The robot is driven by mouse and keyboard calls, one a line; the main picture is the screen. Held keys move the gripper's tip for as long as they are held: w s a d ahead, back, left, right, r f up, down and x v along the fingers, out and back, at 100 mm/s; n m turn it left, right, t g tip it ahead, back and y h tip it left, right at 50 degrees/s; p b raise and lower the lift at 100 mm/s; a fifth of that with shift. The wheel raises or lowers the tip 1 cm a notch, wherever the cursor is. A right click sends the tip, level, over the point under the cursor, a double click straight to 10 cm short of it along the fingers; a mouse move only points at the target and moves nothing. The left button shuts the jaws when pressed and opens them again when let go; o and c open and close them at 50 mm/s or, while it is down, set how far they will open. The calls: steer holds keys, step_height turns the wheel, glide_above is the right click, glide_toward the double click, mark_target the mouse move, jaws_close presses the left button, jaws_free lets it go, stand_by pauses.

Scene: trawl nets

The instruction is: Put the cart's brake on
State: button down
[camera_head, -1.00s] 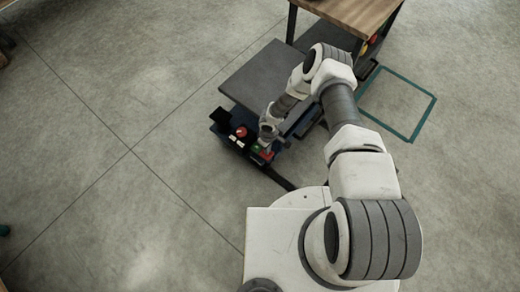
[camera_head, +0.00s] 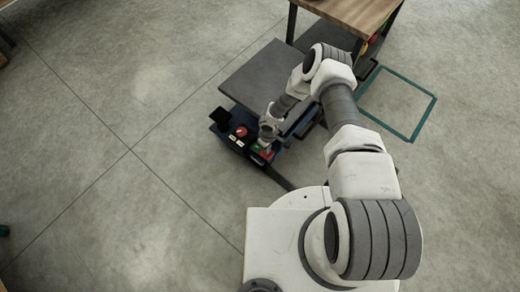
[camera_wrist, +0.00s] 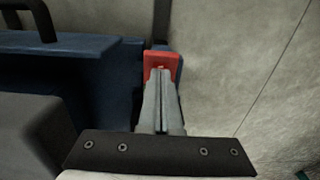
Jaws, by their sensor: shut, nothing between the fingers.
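The cart (camera_head: 262,72) has a flat dark top and a blue end panel, which also shows in the wrist view (camera_wrist: 75,70). In the head view, a red knob (camera_head: 241,131), a green patch (camera_head: 256,148) and a small red part (camera_head: 267,154) sit on that end. In the wrist view, a red pedal-like part (camera_wrist: 161,60) stands at the cart's blue edge. My gripper (camera_wrist: 160,75) is shut and empty, its fingertips at the red part. I cannot tell whether they touch it. The fingers hide the red part's lower portion.
A wooden-topped table (camera_head: 350,12) stands behind the cart. A teal square outline (camera_head: 420,124) is marked on the floor to the right. A dark handle (camera_wrist: 42,18) shows at the upper left in the wrist view.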

steer(key=shift+f+b, duration=0.95)
steer(key=shift+f, duration=0.1)
steer(key=shift+r, duration=0.15)
stand_by(0.3)
steer(key=shift+r+p, duration=2.65)
steer(key=shift+r, duration=0.75)
